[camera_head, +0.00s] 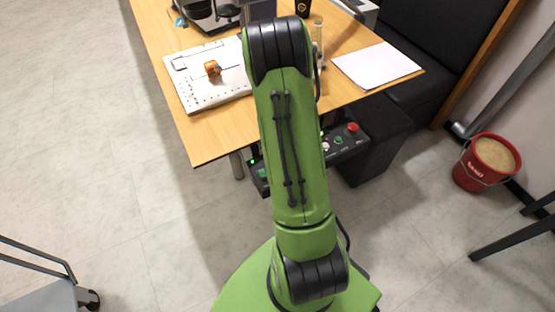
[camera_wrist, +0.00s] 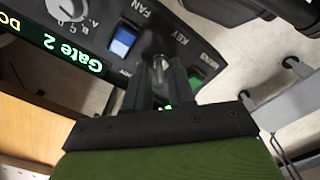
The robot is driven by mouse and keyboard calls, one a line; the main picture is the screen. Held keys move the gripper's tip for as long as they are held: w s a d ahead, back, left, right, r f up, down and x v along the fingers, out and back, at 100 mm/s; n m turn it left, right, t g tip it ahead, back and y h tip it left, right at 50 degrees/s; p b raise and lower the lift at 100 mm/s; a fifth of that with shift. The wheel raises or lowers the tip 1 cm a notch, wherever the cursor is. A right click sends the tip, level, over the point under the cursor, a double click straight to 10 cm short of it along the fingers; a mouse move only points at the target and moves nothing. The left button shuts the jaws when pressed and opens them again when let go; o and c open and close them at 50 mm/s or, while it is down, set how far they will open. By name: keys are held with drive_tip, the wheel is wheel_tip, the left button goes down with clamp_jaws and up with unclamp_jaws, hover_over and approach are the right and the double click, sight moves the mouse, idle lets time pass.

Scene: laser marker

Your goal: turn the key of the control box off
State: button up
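The black control box (camera_head: 346,141) is mounted under the table's front edge in the head view, its middle hidden behind my arm. In the wrist view, its panel (camera_wrist: 205,50) shows tilted, with labels FAN, KEY and MAINS. A silver key (camera_wrist: 158,62) stands out of the panel near the KEY label. My gripper (camera_wrist: 160,82) has its two dark fingers on either side of the key, with a gap between them. Whether either finger touches the key is unclear. The gripper is hidden in the head view.
A red button (camera_head: 352,127) is at the box's right end. The wooden table (camera_head: 215,137) is above. A red bucket (camera_head: 470,178) stands at right.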

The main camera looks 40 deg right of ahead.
drive_tip(key=shift+o, duration=0.6)
drive_tip(key=shift+r, duration=0.1)
wheel_tip(320, 180, up, 16)
drive_tip(key=p, duration=0.5)
drive_tip(key=shift+f, duration=0.25)
drive_tip(key=s+a+r+m+t+p, duration=0.1)
drive_tip(key=a+r+t+p, duration=0.15)
drive_tip(key=a+r, duration=0.5)
drive_tip(key=s+a+r+m+t+p, duration=0.1)
drive_tip(key=s+a+r+m+p, duration=0.3)
drive_tip(key=r, duration=0.6)
drive_tip(key=s+a+r+m+t+p, duration=0.1)
drive_tip(key=s+a+r+t+p, duration=0.1)
drive_tip(key=s+a+r, duration=0.4)
drive_tip(key=a+r, duration=0.1)
drive_tip(key=a, duration=0.1)
drive_tip(key=shift+s+a+r, duration=0.25)
drive_tip(key=shift+s+a, duration=0.05)
drive_tip(key=shift+a, duration=0.05)
